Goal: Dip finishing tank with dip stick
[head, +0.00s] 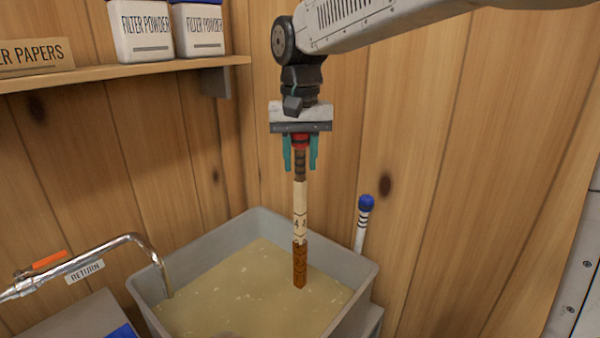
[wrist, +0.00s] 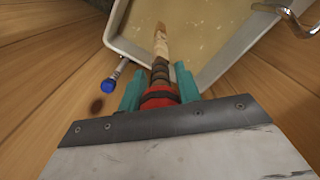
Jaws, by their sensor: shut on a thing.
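My gripper (head: 300,152) has its teal fingers shut on the red-collared top of the dip stick (head: 300,212). The stick hangs upright, with a dark grip, a pale marked middle and a brown lower end. In the head view its lower end shows against the tan liquid in the grey finishing tank (head: 262,214); I cannot tell whether the tip touches the liquid. In the wrist view the stick (wrist: 160,50) runs away from my gripper (wrist: 158,90) toward the tank (wrist: 120,40).
A blue-capped white stick (head: 363,222) stands beside the tank's right rim, against the plank wall. A metal return pipe (head: 105,250) bends over the left rim. A shelf (head: 130,70) with filter powder tubs (head: 143,32) is at upper left.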

